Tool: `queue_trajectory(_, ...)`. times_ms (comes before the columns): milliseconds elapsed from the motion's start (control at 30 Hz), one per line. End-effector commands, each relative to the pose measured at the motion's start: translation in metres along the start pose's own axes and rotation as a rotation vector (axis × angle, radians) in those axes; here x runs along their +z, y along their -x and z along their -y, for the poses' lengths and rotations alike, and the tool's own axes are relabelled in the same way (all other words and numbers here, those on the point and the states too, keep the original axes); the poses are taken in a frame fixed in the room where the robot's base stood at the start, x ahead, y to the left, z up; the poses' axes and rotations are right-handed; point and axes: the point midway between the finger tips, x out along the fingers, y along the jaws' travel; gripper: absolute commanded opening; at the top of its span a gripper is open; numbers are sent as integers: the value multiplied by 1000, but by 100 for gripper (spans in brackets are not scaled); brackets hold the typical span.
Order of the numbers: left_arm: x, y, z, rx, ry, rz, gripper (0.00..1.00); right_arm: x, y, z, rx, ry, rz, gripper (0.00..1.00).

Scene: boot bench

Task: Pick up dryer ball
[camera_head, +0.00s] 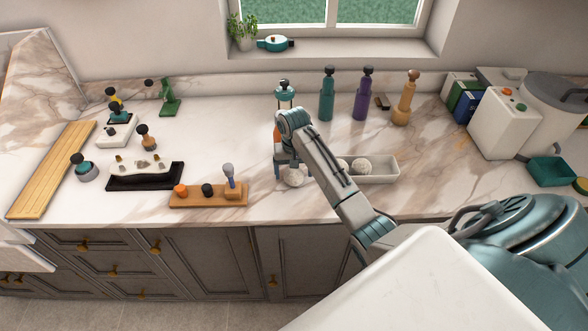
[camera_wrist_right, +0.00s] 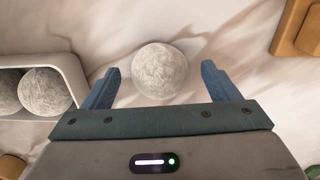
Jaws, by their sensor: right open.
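A pale grey, rough dryer ball (camera_head: 295,177) sits on the marble counter below my right gripper (camera_head: 286,166). In the right wrist view, the same ball (camera_wrist_right: 160,70) lies between the two blue fingertips, with a gap on each side. The right gripper is open and empty, and I cannot tell how far its tips are above the counter. More dryer balls lie in a white tray (camera_head: 381,178) just right of the gripper; they also show in the wrist view (camera_wrist_right: 46,90). My right forearm hides part of the tray. My left gripper is not in view.
A wooden holder (camera_head: 208,199) with brushes and small jars stands left of the ball. Bottles (camera_head: 327,95) stand behind, and an orange item is partly hidden behind the gripper. The counter's front edge is close.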

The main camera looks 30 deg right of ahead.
Motion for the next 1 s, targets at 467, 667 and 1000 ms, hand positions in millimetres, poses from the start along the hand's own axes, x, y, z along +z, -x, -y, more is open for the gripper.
queue_trajectory(467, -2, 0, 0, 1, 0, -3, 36, 9, -12, 0, 0, -1, -1, 60)
queue_trajectory(667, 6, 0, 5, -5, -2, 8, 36, 9, -12, 0, 0, -1, 0, 34)
queue_trajectory(1000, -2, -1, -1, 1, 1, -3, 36, 8, -12, -1, 2, -1, 2, 34)
